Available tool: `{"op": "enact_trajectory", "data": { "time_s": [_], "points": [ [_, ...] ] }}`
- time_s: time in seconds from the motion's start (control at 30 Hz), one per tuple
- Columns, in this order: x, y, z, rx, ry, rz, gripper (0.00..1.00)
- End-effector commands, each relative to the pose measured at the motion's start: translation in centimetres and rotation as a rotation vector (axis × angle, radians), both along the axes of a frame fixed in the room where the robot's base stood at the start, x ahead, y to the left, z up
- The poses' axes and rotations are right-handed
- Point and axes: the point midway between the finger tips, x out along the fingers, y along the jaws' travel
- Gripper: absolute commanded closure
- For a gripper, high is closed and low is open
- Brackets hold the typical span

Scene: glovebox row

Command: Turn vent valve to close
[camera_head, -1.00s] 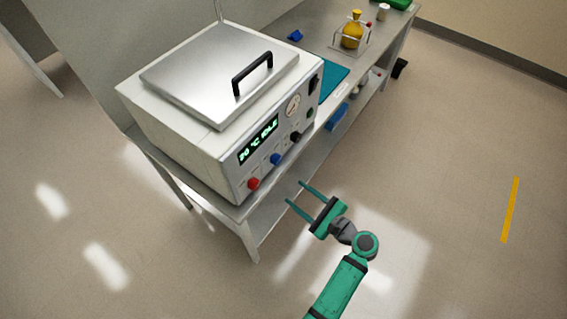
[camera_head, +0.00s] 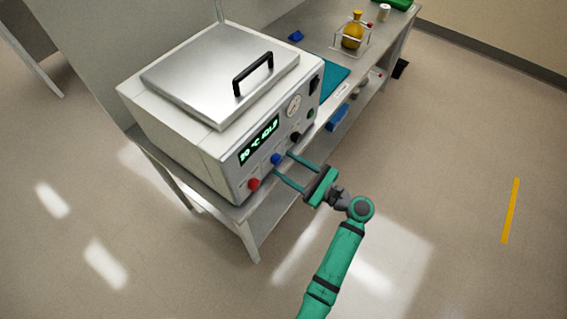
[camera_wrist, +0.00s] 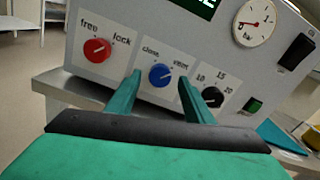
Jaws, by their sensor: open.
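The vent valve is a blue knob (camera_wrist: 159,75) on the machine's front panel, with "close" printed at its upper left and "vent" at its upper right. Its light pointer mark leans to the upper right, toward "vent". The same blue knob (camera_head: 276,159) shows in the head view. My gripper (camera_head: 282,165) is open, with its two green fingers pointing at the panel. In the wrist view my gripper (camera_wrist: 162,90) has one finger on each side of the blue knob, and the knob shows between them. I cannot tell whether the fingers touch the panel.
A red knob (camera_wrist: 97,50) labelled free and lock is left of the blue one. A black knob (camera_wrist: 212,97) with numbers is close on the right, beside the right finger. The bench (camera_head: 245,211) carries the machine.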

Motion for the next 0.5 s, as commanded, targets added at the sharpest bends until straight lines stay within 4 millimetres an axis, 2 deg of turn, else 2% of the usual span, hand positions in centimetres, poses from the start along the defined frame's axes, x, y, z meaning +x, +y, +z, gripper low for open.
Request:
{"op": "enact_trajectory", "data": {
  "time_s": [0.2, 0.5],
  "points": [
    [0.91, 1.36, 0.0, -0.001, -0.001, 0.002, 0.53],
    [1.02, 1.49, 0.01, -0.001, -0.001, 0.001, 0.53]
  ]
}}
